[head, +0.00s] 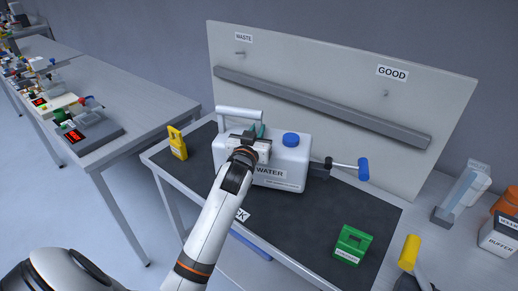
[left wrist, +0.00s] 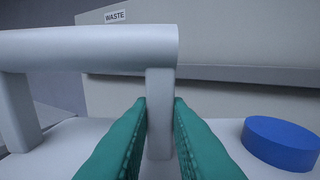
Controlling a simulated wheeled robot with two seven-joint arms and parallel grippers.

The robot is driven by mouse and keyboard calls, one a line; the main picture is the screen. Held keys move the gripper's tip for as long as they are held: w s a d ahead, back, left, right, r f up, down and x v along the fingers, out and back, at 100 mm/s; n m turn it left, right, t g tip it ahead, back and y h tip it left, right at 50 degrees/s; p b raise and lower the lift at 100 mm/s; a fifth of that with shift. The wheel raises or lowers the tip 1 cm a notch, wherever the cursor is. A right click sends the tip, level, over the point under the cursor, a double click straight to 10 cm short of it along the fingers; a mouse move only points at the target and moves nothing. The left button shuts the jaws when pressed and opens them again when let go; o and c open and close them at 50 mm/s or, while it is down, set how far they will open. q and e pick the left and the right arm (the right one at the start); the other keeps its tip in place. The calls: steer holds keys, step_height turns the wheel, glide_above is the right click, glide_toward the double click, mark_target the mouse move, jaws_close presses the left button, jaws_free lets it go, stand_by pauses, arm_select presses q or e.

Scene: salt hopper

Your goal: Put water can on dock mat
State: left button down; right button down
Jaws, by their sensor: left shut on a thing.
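The water can (head: 285,172) is a white box-shaped can with a WATER label, a blue cap (head: 291,139) and a pale bar handle (head: 238,112). It is upright over the dark table top; I cannot tell whether its base touches. My left gripper (head: 258,136) is shut on the handle's post (left wrist: 160,120), with green fingers (left wrist: 160,125) on both sides. The blue cap also shows in the left wrist view (left wrist: 281,144). A white label (head: 242,215) ending in "CK" lies at the front edge, partly behind my arm. The dock mat's outline is unclear.
A backboard (head: 330,85) with a grey rail stands behind. A blue-tipped lever (head: 345,166) sticks out right of the can. A yellow item (head: 177,143) stands left, a green block (head: 352,245) front right. Another table (head: 130,85) stands left. Dark surface between can and green block is clear.

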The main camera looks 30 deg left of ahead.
arm_select(q)
steer(key=shift+w+f, duration=0.1)
steer(key=shift+f, duration=0.15)
step_height(320, 180, down, 3)
steer(key=shift+w+f, duration=0.1)
steer(key=shift+f, duration=0.3)
arm_select(e)
steer(key=shift+w+r, duration=0.1)
steer(key=shift+w, duration=0.2)
arm_select(q)
steer(key=shift+f, duration=0.15)
steer(key=c, duration=1.4)
jaws_free()
steer(key=shift+o, duration=0.2)
